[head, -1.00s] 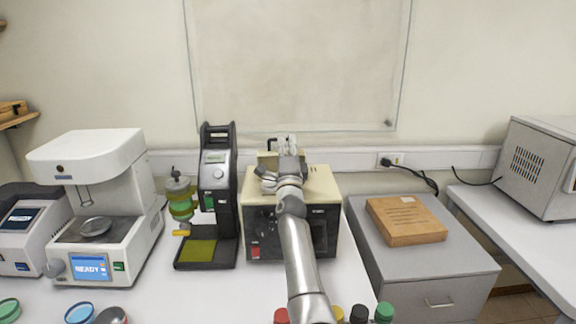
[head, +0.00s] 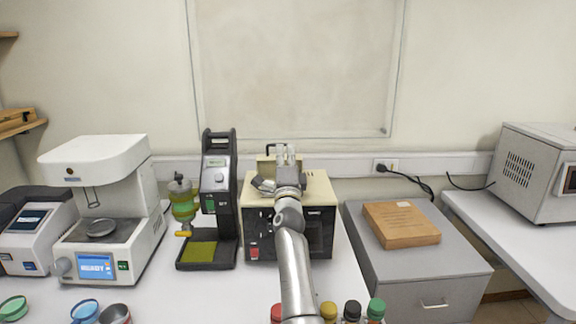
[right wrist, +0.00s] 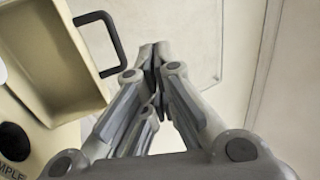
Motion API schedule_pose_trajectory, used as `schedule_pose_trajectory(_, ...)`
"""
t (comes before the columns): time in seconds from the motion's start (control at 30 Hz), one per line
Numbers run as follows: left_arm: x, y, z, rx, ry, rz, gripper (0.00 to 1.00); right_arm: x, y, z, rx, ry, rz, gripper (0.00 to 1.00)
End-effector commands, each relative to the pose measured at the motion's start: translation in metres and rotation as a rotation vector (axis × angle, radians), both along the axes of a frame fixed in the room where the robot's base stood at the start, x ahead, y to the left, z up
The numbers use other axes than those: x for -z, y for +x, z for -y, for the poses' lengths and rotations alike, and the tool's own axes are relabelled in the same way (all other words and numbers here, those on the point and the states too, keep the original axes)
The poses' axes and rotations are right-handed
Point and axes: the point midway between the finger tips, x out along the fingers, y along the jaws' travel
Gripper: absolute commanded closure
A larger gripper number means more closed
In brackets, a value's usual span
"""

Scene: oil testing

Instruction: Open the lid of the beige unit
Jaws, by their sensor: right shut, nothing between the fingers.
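The beige unit (head: 322,190), a box with a dark front, stands at the middle of the bench against the wall. Its beige lid (head: 265,166) appears raised at the back of the top, partly hidden by my right gripper. The right wrist view shows the lid's hollow side (right wrist: 60,55) and its black handle (right wrist: 112,45). My right gripper (head: 286,148) is above the unit, just right of the lid, with its fingers pointing up. In the right wrist view its fingertips (right wrist: 155,55) are together and empty, apart from the handle. My left gripper is not in view.
A black instrument (head: 218,190) and a green-filled vessel (head: 183,205) stand close left of the unit. A white machine (head: 100,210) is farther left. A grey cabinet with a wooden box (head: 400,222) is on the right. Several capped bottles (head: 376,310) stand in front.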

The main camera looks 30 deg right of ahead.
Motion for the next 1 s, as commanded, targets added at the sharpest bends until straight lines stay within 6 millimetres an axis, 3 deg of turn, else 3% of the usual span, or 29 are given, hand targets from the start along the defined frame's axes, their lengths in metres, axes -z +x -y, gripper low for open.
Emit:
schedule_pose_trajectory(0.1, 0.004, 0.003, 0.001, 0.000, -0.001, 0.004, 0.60, 0.001, -0.011, -0.007, -0.001, 0.002, 0.000, 1.00)
schedule_pose_trajectory(0.37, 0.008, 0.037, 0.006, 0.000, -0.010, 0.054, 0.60, -0.001, -0.040, -0.024, 0.000, 0.002, 0.002, 1.00)
schedule_pose_trajectory(0.7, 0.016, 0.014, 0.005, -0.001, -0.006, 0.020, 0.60, -0.004, -0.067, -0.040, 0.000, 0.002, 0.000, 1.00)
schedule_pose_trajectory(1.0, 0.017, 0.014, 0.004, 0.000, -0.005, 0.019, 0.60, -0.005, -0.070, -0.041, 0.001, 0.000, -0.001, 1.00)
